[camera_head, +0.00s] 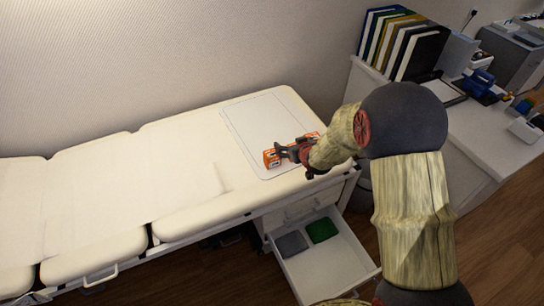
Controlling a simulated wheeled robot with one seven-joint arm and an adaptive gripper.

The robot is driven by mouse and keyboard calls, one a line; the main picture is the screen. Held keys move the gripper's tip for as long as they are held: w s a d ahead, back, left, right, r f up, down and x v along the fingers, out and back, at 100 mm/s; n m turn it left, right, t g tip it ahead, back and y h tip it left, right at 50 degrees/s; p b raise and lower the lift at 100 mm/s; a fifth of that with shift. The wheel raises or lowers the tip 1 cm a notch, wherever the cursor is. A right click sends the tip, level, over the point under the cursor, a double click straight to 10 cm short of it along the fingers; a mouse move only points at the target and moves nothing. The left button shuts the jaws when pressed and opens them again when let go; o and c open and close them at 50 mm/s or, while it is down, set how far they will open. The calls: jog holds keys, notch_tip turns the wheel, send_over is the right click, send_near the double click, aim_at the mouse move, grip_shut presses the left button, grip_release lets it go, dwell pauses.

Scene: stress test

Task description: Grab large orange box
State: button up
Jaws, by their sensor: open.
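An orange box (271,159) with pale markings lies near the front right end of the white padded couch, on a pale rectangular sheet (258,116). My gripper (279,153) is at the box, with its dark fingers over or beside its middle. The fingers and wrist hide part of the box; orange shows on both sides of them. The gripper is open. I cannot tell whether the fingers touch the box.
The couch (120,175) is clear to the left. Below it, an open white drawer (330,262) holds a grey item (291,244) and a green item (322,230). At right, a white desk (478,128) carries binders (402,45) and a blue object (480,82). A wall stands behind.

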jog(key=n+y+p, duration=0.1)
jog(key=y, duration=0.1)
send_near(274, 155)
jog(key=shift+t, duration=0.4)
jog(key=w+a+f, duration=0.1)
jog(key=w+f, duration=0.1)
jog(key=f, duration=0.1)
jog(key=shift+w+a, duration=0.25)
jog(key=shift+a, duration=0.1)
jog(key=shift+w+a+f, duration=0.15)
jog(key=shift+f, duration=0.05)
jog(key=shift+x, duration=1.2)
jog(key=b+x, duration=0.1)
jog(key=x, duration=0.1)
jog(key=b+x, duration=0.1)
jog(key=x, duration=0.2)
jog(key=shift+w+r, duration=0.2)
jog(key=shift+r, duration=0.05)
jog(key=shift+d, duration=0.2)
jog(key=c, duration=1.1)
jog(key=shift+r, duration=0.15)
jog(key=shift+c, duration=0.7)
